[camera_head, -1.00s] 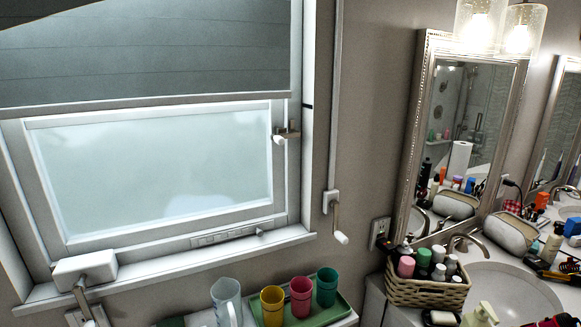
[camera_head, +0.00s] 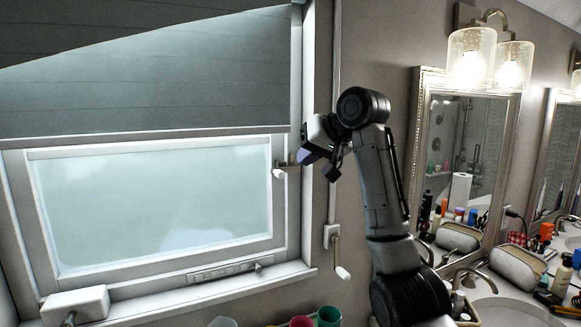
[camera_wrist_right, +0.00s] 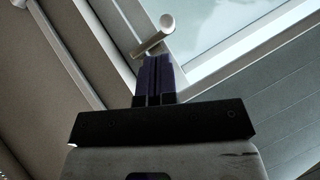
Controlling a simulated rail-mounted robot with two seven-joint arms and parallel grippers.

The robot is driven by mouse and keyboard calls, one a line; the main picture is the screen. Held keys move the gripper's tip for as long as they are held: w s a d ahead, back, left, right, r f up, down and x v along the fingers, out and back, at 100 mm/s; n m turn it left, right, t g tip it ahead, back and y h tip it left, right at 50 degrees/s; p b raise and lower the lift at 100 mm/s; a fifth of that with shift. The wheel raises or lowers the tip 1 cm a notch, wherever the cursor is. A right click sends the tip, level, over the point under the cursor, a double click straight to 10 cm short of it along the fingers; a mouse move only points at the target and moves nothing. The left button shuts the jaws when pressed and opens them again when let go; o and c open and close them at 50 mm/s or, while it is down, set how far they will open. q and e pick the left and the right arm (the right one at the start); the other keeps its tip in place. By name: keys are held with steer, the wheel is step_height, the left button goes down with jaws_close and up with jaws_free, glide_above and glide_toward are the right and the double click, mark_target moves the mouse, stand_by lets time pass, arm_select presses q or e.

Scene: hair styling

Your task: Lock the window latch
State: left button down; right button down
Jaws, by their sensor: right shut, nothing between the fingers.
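The window latch (camera_head: 280,172) is a small metal bracket with a pale knob on the right side of the window frame (camera_head: 283,215). In the right wrist view its pale handle (camera_wrist_right: 154,40) lies slanted just beyond my fingertips. My right gripper (camera_head: 303,158) is shut and empty, with purple fingers pointing left, close to the right of the latch. The wrist view shows the two fingers (camera_wrist_right: 155,62) pressed together. I cannot tell whether they touch the latch. My left gripper is out of view.
A grey blind (camera_head: 150,95) hangs over the upper window. A vertical rail with a crank handle (camera_head: 341,270) runs down the wall to the right. A white box (camera_head: 75,305) sits at the sill's left end. Cups (camera_head: 329,316) stand below, and a mirror (camera_head: 460,130) hangs at right.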

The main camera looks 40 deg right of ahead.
steer(key=s+d+r+m+y, duration=0.1)
steer(key=s+d+r, duration=0.2)
steer(key=r, duration=0.3)
steer(key=shift+s+r, duration=0.3)
steer(key=shift+s, duration=0.2)
steer(key=shift+w+d, duration=0.1)
steer(key=shift+w, duration=0.05)
steer(key=s+a+f+p+x, duration=0.1)
steer(key=p+x, duration=0.4)
steer(key=x, duration=0.7)
steer(key=shift+a+f, duration=0.45)
steer(key=shift+a, duration=0.1)
steer(key=shift+f, duration=0.1)
